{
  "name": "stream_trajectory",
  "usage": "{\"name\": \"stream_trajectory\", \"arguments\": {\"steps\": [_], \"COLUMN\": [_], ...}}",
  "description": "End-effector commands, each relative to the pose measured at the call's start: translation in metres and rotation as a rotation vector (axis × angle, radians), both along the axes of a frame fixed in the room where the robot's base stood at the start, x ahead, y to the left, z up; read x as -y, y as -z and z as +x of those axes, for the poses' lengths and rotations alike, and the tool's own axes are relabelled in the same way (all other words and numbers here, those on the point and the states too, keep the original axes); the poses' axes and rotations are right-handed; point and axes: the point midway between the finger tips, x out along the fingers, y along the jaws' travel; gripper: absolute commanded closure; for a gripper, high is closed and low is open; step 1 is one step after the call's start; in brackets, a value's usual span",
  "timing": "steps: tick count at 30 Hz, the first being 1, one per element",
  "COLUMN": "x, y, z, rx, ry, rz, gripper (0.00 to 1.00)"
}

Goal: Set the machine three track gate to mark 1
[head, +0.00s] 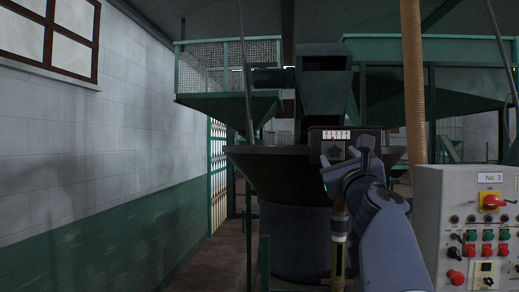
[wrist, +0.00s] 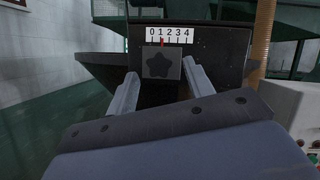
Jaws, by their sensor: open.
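The track gate housing (head: 372,133) is a dark box on the hopper, with a white scale (wrist: 169,33) numbered 0 to 4. A thin red pointer (wrist: 162,43) stands at about mark 1; its exact alignment is hard to tell at this size. Below the scale is a dark star-shaped knob (wrist: 159,65) on a grey square plate; it also shows dimly in the head view (head: 335,151). My gripper (wrist: 161,83) is open, with one finger to each side of the knob and nothing between them. I cannot tell whether the fingers reach the knob's depth.
A dark flared hopper (head: 270,172) spreads around the housing. A grey control cabinet (head: 455,205) labelled No. 3, with buttons and a red switch, stands close on the right. A ribbed tan hose (head: 414,80) hangs beside the arm. The floor (head: 208,255) at left is clear along the wall.

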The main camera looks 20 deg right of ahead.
Motion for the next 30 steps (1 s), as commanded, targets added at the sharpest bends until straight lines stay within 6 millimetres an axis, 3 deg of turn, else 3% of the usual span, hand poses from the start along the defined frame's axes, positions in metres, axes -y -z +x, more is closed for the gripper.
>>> {"name": "stream_trajectory", "arguments": {"steps": [6, 17, 30], "x": [0.008, 0.009, 0.009], "y": [-0.008, -0.009, -0.009], "z": [0.018, 0.021, 0.02], "rx": [-0.001, 0.0, 0.0], "ry": [-0.001, 0.0, 0.0], "rz": [0.0, -0.001, -0.001], "gripper": [0.5, 0.51, 0.87]}}
